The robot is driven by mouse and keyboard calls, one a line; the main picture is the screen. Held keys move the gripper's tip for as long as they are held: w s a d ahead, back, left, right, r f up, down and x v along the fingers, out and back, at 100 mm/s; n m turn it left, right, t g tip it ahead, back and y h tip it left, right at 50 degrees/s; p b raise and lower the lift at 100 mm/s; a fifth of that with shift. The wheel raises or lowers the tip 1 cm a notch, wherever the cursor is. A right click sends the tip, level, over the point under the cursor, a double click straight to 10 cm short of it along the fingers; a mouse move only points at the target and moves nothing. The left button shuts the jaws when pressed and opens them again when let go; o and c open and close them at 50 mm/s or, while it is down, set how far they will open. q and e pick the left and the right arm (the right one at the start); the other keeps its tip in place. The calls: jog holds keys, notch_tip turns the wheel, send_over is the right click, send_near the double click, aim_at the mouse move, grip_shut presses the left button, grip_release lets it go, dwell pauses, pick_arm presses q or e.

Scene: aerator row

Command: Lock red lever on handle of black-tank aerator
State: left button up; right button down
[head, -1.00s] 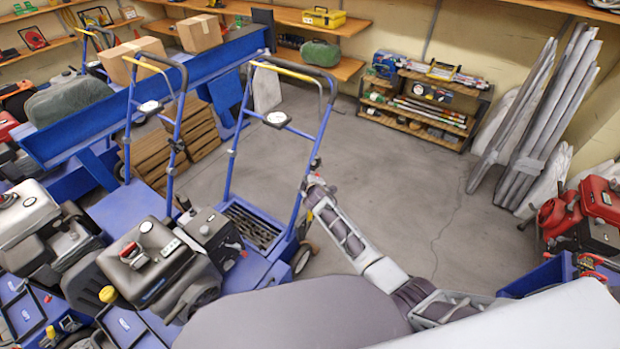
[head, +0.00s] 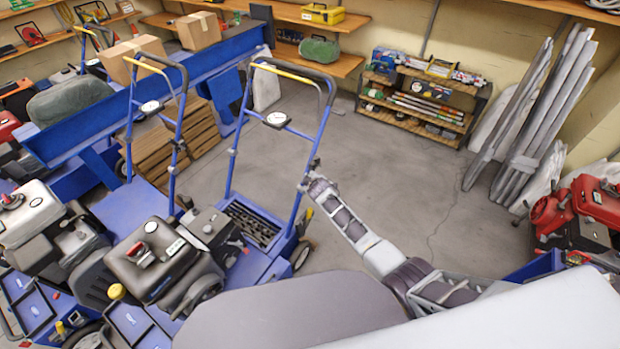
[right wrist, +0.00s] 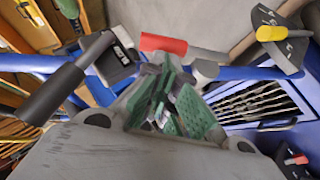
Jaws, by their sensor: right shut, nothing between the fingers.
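The black-tank aerator has a black tank (head: 143,262) with a red cap, and a blue handle frame (head: 235,130) with a dark grip bar. My right gripper reaches the right upright of this handle in the head view, where its fingers are too small to read. In the right wrist view my right gripper (right wrist: 163,98) has its green-padded fingers together, holding nothing. A red lever (right wrist: 163,43) lies just beyond the fingertips, on a grey rod beside the blue handle tube; I cannot tell whether the fingers touch it. My left gripper is out of view.
A black cylindrical grip (right wrist: 52,95) lies left of the fingers. The tine box (right wrist: 265,103) is at right. A second blue handle (head: 130,120) stands close on the left. The floor (head: 390,190) right of the handle is clear. Red machines (head: 580,215) stand far right.

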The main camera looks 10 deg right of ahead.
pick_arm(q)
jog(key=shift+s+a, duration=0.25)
pick_arm(e)
jog(key=shift+w+d, duration=0.1)
jog(key=shift+d, duration=0.05)
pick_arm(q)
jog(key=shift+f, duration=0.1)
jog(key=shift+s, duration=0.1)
pick_arm(e)
jog(key=shift+w+d, duration=0.2)
dwell(0.9)
pick_arm(q)
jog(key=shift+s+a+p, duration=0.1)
jog(key=shift+p, duration=0.2)
